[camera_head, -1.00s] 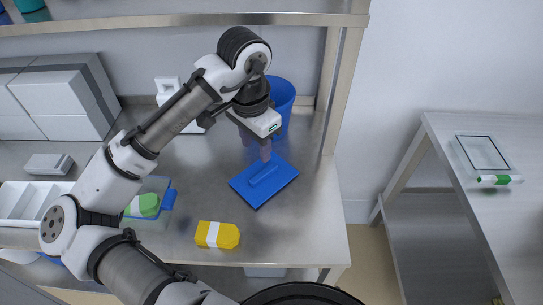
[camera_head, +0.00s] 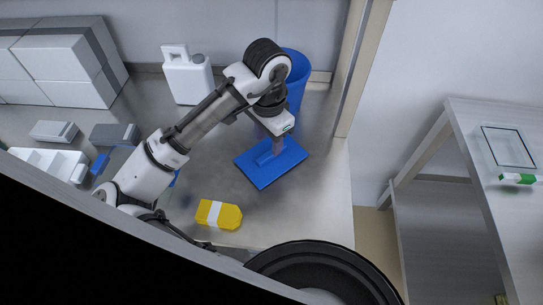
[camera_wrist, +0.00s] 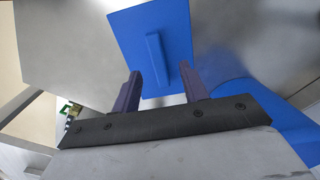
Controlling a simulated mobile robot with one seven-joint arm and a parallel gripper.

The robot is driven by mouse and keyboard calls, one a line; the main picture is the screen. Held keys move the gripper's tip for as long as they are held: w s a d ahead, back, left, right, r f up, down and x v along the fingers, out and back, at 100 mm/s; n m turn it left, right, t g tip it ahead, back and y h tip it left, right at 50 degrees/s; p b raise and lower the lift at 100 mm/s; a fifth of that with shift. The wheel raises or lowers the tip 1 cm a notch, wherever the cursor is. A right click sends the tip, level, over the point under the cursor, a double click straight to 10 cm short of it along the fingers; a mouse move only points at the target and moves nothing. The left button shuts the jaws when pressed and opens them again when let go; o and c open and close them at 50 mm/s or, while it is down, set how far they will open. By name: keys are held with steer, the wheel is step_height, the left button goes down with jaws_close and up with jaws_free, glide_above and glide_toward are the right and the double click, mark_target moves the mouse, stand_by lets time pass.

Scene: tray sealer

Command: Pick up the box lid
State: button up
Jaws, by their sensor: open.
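The box lid (camera_head: 262,172) is a flat blue plate with a raised bar handle along its middle. It lies on the steel table in the head view. In the wrist view the lid (camera_wrist: 178,62) lies ahead of the fingers, with its handle (camera_wrist: 157,60) running between the lines of the two fingertips. My gripper (camera_head: 278,147) is low over the lid, at its handle. In the wrist view my gripper (camera_wrist: 159,80) is open, with its two purple fingers apart and nothing between them. I cannot tell whether the fingertips touch the lid.
A blue bin (camera_head: 297,82) stands close behind my gripper. A white jug (camera_head: 188,78) and white boxes (camera_head: 62,72) stand at the back. A yellow package (camera_head: 218,214) lies in front of the lid. A separate table (camera_head: 500,225) stands at the right.

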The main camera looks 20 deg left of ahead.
step_height(320, 180, down, 5)
steer(key=shift+d+r, duration=0.15)
steer(key=shift+r, duration=0.05)
jaws_close()
